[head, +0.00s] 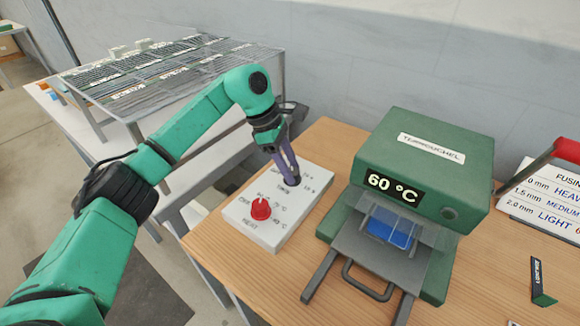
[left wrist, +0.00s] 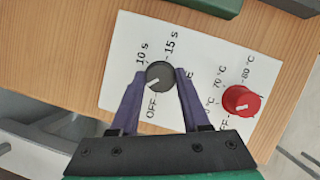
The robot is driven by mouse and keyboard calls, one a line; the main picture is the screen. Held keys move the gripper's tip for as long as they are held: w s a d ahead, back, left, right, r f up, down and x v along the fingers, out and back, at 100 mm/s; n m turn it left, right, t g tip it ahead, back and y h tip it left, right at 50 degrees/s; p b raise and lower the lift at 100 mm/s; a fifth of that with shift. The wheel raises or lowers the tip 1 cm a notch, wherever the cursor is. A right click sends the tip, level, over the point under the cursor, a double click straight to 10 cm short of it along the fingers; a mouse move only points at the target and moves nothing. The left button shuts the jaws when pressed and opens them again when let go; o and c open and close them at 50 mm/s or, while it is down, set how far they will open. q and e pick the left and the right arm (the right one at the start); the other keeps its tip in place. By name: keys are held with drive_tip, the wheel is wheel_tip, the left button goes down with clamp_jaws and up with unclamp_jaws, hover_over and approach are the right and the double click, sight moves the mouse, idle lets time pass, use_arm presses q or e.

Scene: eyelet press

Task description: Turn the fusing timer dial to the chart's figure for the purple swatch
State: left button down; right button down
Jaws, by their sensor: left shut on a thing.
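The control box is a white panel (head: 300,215) on the wooden table, left of the green press (head: 425,150). Its dark timer dial (left wrist: 158,73) has 10 s, 15 s and OFF marks around it. The dial's white pointer line points to the lower left, toward the OFF side. My left gripper (head: 287,172) is shut on this dial, with one purple finger on each side. A red dial (head: 261,209) with temperature marks sits beside it. The chart (head: 545,200) stands at the right, cut by the picture edge; its time figures are not visible. I see no purple swatch.
The press display reads 60 °C, and a blue piece (head: 390,231) lies under its clear plate. A small dark green tag (head: 541,282) lies at the right. A wire rack table (head: 150,75) stands behind left.

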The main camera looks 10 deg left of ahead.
use_arm(q)
drive_tip(key=shift+w+m+g, duration=0.1)
drive_tip(key=shift+m+g, duration=0.4)
drive_tip(key=shift+m, duration=0.7)
drive_tip(key=shift+c, duration=1.9)
unclamp_jaws()
drive_tip(key=v, duration=1.4)
drive_tip(key=shift+r, duration=0.35)
drive_tip(key=shift+f, duration=0.1)
